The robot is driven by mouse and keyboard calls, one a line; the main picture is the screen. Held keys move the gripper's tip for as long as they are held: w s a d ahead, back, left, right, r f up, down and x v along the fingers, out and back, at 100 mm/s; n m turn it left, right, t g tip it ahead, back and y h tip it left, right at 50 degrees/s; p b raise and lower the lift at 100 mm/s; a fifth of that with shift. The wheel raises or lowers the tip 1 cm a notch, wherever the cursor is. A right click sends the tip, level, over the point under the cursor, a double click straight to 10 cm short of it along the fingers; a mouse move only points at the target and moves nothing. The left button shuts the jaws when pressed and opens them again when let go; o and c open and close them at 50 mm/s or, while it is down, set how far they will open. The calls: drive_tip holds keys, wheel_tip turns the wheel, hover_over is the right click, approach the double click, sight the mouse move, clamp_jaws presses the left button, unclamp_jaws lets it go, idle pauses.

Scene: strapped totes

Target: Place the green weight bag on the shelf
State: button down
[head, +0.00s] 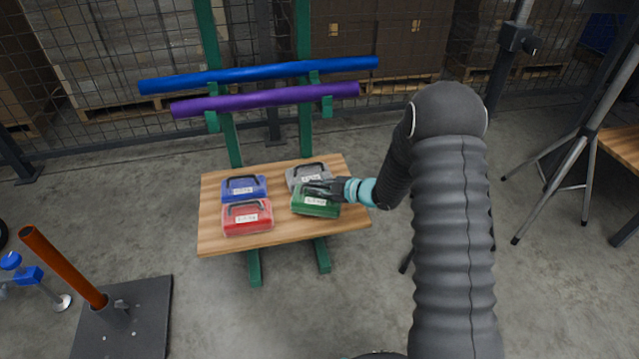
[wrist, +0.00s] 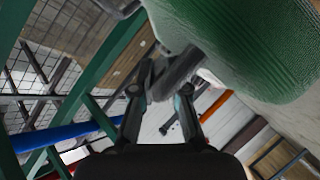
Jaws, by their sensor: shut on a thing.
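The green weight bag (head: 315,203) is at the front right of the wooden shelf (head: 285,240), with a white label on its face. In the wrist view the green bag (wrist: 245,45) fills the upper right, close to the fingers. My gripper (head: 325,187) comes in from the right and is shut on the bag's dark handle. The fingers (wrist: 165,82) also show around the handle in the wrist view. I cannot tell whether the bag's underside touches the shelf.
A grey bag (head: 308,176) sits just behind the green one. A blue bag (head: 244,188) and a red bag (head: 247,218) sit on the left half. Blue (head: 260,75) and purple (head: 265,100) rolls hang behind. An orange post (head: 63,266) stands front left; a tripod (head: 565,165) stands right.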

drive_tip(key=shift+f, duration=1.15)
drive_tip(key=c, duration=1.2)
unclamp_jaws()
drive_tip(key=shift+f, duration=0.15)
